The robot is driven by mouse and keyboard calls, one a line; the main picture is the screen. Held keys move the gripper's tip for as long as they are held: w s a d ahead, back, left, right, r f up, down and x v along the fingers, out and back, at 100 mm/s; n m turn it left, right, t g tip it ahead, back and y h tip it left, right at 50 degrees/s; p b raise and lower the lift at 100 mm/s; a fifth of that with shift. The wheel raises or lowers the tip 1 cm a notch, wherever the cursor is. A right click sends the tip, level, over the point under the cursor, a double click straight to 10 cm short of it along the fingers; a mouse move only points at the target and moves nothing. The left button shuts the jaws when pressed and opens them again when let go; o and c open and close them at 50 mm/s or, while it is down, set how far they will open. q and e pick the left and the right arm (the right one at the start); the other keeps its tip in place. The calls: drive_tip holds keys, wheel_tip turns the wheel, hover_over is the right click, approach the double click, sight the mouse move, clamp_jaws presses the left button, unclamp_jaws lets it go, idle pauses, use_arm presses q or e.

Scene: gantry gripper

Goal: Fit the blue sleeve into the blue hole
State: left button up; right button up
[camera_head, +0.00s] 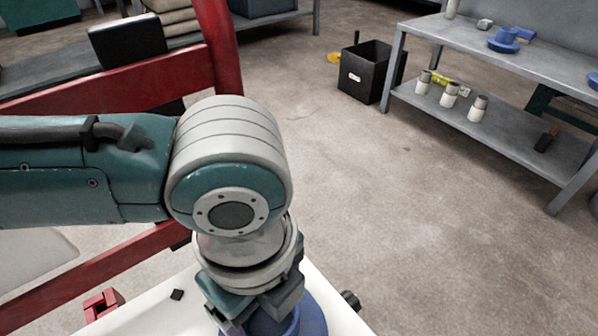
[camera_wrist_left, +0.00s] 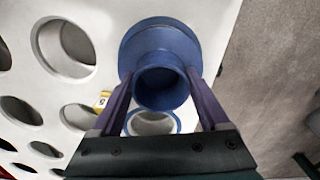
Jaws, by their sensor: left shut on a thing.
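The blue sleeve (camera_wrist_left: 160,40), with a wide flange and a narrower tube, sits between the two fingers of my left gripper (camera_wrist_left: 157,80), which is shut on it. In the head view the left gripper (camera_head: 256,300) is at the bottom centre, with part of the blue sleeve (camera_head: 312,318) showing below it. The blue-rimmed hole (camera_wrist_left: 152,124) is in the white panel (camera_wrist_left: 115,20), just below the sleeve's tube in the wrist view and partly covered by it. The sleeve appears outside the hole; its gap to the panel is unclear. The right gripper is not in view.
The panel has several other round holes (camera_wrist_left: 66,48) and a small yellow tag (camera_wrist_left: 102,101). A red frame (camera_head: 120,80) stands at the left. A black bin (camera_head: 366,72) and a grey shelf (camera_head: 520,125) with several bottles stand at the back right. Open floor lies between.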

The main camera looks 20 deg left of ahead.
sight(268, 322)
use_arm(q)
drive_tip(key=shift+p, duration=0.4)
drive_tip(key=shift+f+b, duration=1)
drive_tip(key=shift+f, duration=0.65)
drive_tip(key=o, duration=1.5)
wheel_tip(268, 322, up, 10)
drive_tip(key=p, duration=0.6)
